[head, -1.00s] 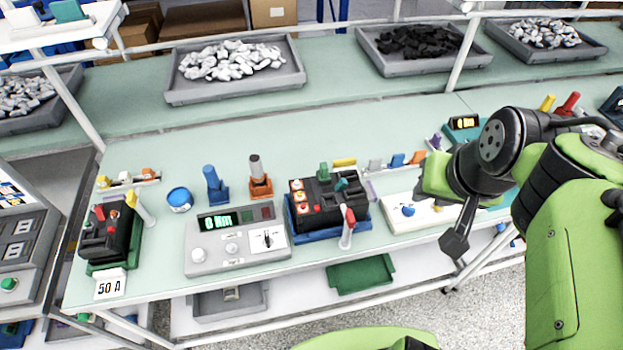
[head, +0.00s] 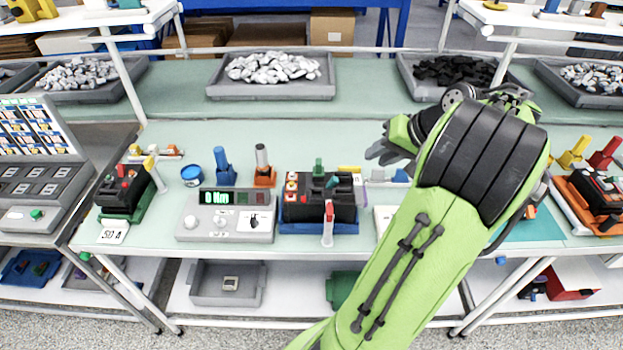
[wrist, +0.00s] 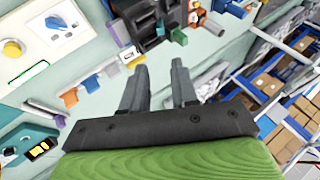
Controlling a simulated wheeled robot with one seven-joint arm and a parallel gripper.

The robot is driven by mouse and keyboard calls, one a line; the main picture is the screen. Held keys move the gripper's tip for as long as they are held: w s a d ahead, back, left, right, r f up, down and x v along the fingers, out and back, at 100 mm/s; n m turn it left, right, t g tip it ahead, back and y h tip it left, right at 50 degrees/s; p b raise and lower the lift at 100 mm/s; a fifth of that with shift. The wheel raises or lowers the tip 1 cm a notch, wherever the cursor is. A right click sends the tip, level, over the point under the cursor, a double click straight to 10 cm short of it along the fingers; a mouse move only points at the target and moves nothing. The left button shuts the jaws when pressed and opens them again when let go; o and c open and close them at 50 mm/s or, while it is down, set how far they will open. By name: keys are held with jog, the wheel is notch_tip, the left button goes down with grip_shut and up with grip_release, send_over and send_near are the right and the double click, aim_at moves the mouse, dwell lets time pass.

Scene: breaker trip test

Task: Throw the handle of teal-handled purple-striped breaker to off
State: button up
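A black breaker block (head: 318,208) stands on a blue base at the middle of the bench in the head view. A green handle (head: 318,168) and a teal handle (head: 332,183) stick up from it. Part of a dark breaker block (wrist: 150,22) with a teal-green handle (wrist: 179,37) shows at the top of the wrist view. My gripper (head: 378,150) is right of and behind the block in the head view, apart from it. Its two fingers are spread and empty in the wrist view (wrist: 155,62).
A grey meter box (head: 228,218) stands left of the block, and a red-tipped white tool (head: 328,225) stands in front. Small coloured clips lie behind it. Another breaker (head: 125,190) is at the far left, and one on an orange base (head: 590,205) is at the right.

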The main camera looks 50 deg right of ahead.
aim_at(336, 179)
jog(key=b+x, duration=0.5)
jog(key=x, duration=1.1)
jog(key=shift+a, duration=0.1)
jog(key=shift+r, duration=0.1)
grip_shut()
